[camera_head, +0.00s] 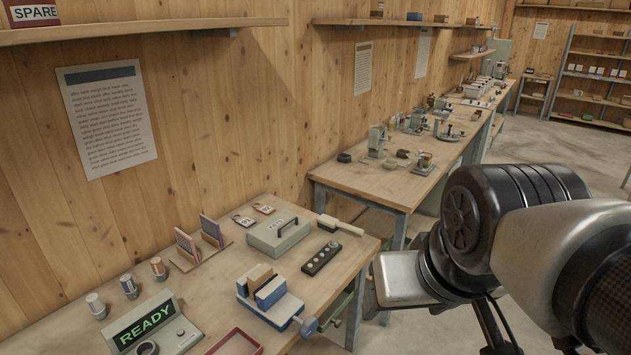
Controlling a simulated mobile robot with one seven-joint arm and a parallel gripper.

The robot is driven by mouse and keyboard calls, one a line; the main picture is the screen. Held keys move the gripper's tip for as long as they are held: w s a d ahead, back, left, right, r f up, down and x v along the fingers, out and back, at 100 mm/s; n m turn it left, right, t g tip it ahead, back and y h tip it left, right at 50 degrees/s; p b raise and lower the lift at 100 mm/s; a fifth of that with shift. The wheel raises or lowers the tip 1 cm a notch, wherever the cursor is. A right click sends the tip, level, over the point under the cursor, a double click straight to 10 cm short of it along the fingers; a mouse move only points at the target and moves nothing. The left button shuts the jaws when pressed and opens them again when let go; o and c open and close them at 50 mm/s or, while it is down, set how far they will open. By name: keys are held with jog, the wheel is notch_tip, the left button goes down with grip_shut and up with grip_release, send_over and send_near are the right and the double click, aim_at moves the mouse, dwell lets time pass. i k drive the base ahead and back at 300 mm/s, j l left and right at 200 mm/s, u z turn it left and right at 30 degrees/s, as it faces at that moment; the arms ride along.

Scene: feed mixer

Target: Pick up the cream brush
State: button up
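The cream brush (340,225) lies at the back right of the near workbench (215,285), close to the wall. Its pale handle points right, and a darker part shows at its left end. It is just behind a dark strip with several round knobs (321,257) and to the right of a grey-green box with a handle (279,236). My arm fills the lower right of the head view, in front of and to the right of the bench. Thin dark parts, probably of my gripper (497,328), show at the bottom edge. Their opening is unclear, and the brush is well apart from them.
A blue clamp-like holder with blocks (268,297), a READY display unit (152,330) and a red tray (234,343) stand toward the bench front. Several small cups stand at the left. A second bench (390,182) with equipment stands beyond. Concrete floor (545,160) is open at the right.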

aim_at(327, 223)
jog(key=i+l+u, duration=0.15)
jog(key=u, duration=0.2)
jog(key=i+l+u, duration=0.15)
jog(key=u, duration=0.2)
jog(key=i+l+u, duration=0.1)
jog(key=l+u, duration=0.25)
jog(key=i+l, duration=0.15)
jog(key=l, duration=0.35)
jog(key=i+l+u, duration=0.1)
jog(key=l, duration=0.35)
jog(key=i+l+u, duration=0.1)
jog(key=l, duration=0.4)
jog(key=i+l, duration=0.15)
jog(key=l, duration=0.35)
